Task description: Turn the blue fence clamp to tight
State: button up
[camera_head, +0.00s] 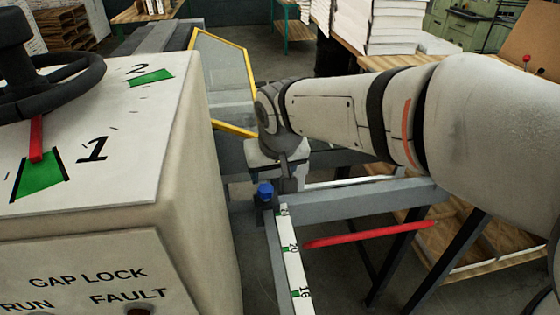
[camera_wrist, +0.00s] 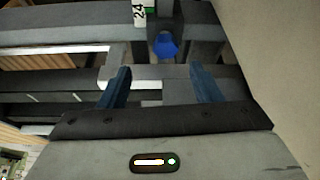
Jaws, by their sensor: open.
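The blue fence clamp (camera_head: 265,190) is a small blue knob at the end of the grey rail, beside the white scale strip (camera_head: 290,255). In the wrist view the clamp (camera_wrist: 165,45) shows as a faceted blue knob just below the "24" mark. My gripper (camera_wrist: 161,88) is open and empty, with its two dark blue fingers apart. The knob appears beyond the fingertips, roughly in line with the gap between them, and not between them. In the head view my wrist is just behind and above the clamp; the fingers are not clear there.
A white machine cabinet (camera_head: 215,200) with a handwheel (camera_head: 50,80) stands close on the left. A grey cross rail (camera_head: 350,200) and a red bar (camera_head: 370,235) lie to the right of the clamp. A yellow-framed clear guard (camera_head: 225,65) stands behind.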

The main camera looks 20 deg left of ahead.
aim_at(265, 188)
jog(key=x, duration=0.5)
jog(key=a+x, duration=0.1)
jog(key=x, duration=0.1)
jog(key=shift+f, duration=0.25)
jog(key=shift+c, duration=0.6)
jog(key=c, duration=0.9)
jog(key=shift+o, duration=0.2)
jog(key=shift+a+f+m+b, duration=0.1)
jog(key=shift+m+b, duration=0.2)
jog(key=shift+b, duration=0.15)
jog(key=shift+m, duration=0.3)
jog(key=shift+h, duration=0.3)
